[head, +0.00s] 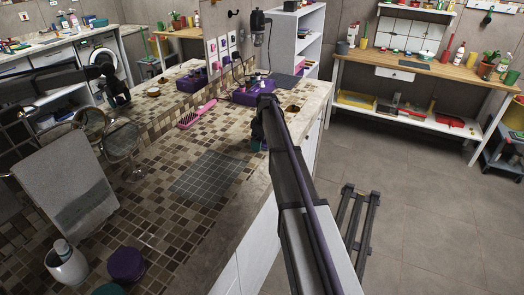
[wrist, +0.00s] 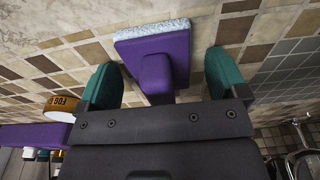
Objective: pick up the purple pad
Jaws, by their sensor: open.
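The purple pad (wrist: 160,50) shows in the wrist view, with a purple handle and a pale, speckled scrubbing face along its far edge. It lies on the tiled counter. My gripper (wrist: 163,64) is open, with one teal finger on each side of the pad's handle. Gaps show between the fingers and the handle, and nothing is gripped. In the head view my gripper (head: 259,145) is low over the counter's right part, mostly behind my arm. I cannot make out the pad there.
An orange-labelled jar (wrist: 60,104) stands close to the left finger. A purple caddy (head: 252,94) and pink brush (head: 197,114) lie farther back on the counter. A dark grid mat (head: 210,177) lies left of my gripper. A round mirror and grey panel (head: 68,188) stand at left.

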